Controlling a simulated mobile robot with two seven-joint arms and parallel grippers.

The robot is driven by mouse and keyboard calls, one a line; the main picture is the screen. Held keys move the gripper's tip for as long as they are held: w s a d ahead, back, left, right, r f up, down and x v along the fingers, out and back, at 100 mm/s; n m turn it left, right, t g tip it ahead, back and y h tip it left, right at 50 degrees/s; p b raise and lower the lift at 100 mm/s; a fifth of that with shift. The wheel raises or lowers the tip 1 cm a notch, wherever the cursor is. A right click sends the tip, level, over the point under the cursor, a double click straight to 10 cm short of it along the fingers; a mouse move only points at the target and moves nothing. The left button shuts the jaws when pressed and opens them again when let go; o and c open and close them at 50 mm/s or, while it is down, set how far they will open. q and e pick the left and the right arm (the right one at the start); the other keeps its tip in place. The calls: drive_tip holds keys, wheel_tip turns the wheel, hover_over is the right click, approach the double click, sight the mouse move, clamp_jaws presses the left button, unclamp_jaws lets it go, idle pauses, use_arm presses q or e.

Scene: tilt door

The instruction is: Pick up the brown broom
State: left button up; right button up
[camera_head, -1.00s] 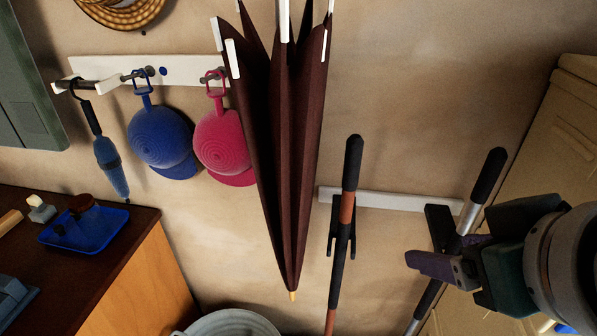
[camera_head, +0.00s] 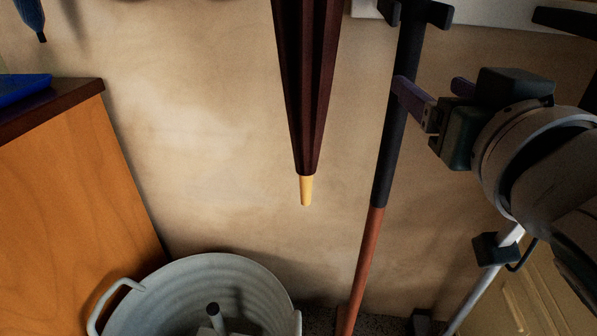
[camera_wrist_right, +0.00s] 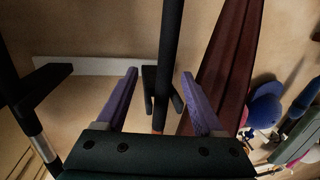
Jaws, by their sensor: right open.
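The brown broom hangs upright on the wall, its black grip (camera_head: 392,140) above a reddish-brown shaft (camera_head: 362,265); its lower end is out of view. A black forked holder (camera_head: 436,13) is around its upper part. My right gripper (camera_head: 428,83) is open beside the grip, with one purple fingertip overlapping the grip's edge in the head view. In the right wrist view the black grip (camera_wrist_right: 170,50) shows in the gap between the two open fingers (camera_wrist_right: 158,75). I cannot tell whether a finger touches it. My left gripper is not in view.
A dark red closed umbrella (camera_head: 308,90) hangs left of the broom. A metal tub (camera_head: 180,275) stands below it, beside a wooden cabinet (camera_head: 70,180). A silver pole (camera_head: 480,285) stands at the right, behind my right arm. Bare wall lies between umbrella and cabinet.

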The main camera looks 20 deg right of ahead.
drive_tip(key=w+d+f+t+b, duration=0.1)
drive_tip(key=w+d+f+b, duration=0.2)
drive_tip(key=w, duration=0.7)
drive_tip(key=shift+f, duration=0.15)
drive_tip(key=shift+c, duration=0.4)
drive_tip(key=c, duration=0.9)
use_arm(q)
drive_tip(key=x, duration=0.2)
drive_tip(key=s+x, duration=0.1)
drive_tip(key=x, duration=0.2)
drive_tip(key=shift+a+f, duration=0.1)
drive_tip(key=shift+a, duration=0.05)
use_arm(e)
clamp_jaws()
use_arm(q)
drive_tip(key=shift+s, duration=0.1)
use_arm(e)
drive_tip(key=shift+a, duration=0.1)
